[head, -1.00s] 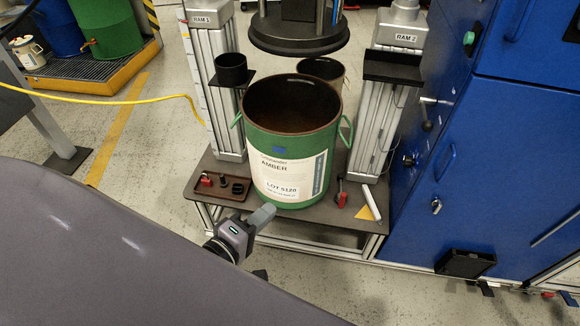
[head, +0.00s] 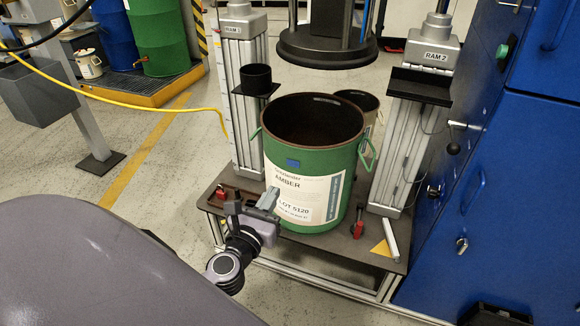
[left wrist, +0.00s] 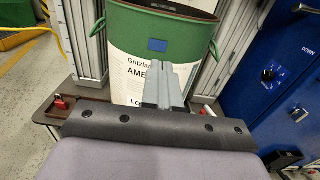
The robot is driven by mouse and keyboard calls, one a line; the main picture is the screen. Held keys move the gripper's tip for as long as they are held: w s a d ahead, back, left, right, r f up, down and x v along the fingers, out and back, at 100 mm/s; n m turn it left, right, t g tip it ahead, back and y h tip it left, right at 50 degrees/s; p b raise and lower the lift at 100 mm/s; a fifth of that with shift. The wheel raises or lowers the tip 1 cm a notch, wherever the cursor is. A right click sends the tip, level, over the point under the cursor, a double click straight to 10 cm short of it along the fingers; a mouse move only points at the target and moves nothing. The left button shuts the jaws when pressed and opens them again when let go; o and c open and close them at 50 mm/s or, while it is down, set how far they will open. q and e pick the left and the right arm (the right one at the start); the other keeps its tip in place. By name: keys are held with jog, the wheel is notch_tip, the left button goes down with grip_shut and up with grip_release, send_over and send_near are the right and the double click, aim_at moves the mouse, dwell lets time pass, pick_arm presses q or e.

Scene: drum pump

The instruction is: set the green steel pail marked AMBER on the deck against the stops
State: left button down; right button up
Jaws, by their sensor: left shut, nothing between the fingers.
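The green steel pail (head: 345,205) marked AMBER stands upright and open-topped on the dark deck (head: 330,246), between the two ram columns. It also shows in the left wrist view (left wrist: 190,40), with its white label facing me. My left gripper (head: 268,199) is shut and empty in front of the label's lower left; its fingers (left wrist: 162,75) point at the pail. I cannot tell whether they touch it. The stops cannot be made out clearly; the pail's far base is hidden. My right gripper is not in view.
A round black plate (head: 325,48) hangs above and behind the pail. A white tube (head: 391,238) lies at the right. A blue cabinet (head: 500,200) bounds the right side; a second container (head: 362,100) stands behind.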

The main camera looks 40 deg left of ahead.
pick_arm(q)
send_near(294, 159)
jog(key=x, duration=0.5)
jog(key=shift+x, duration=0.95)
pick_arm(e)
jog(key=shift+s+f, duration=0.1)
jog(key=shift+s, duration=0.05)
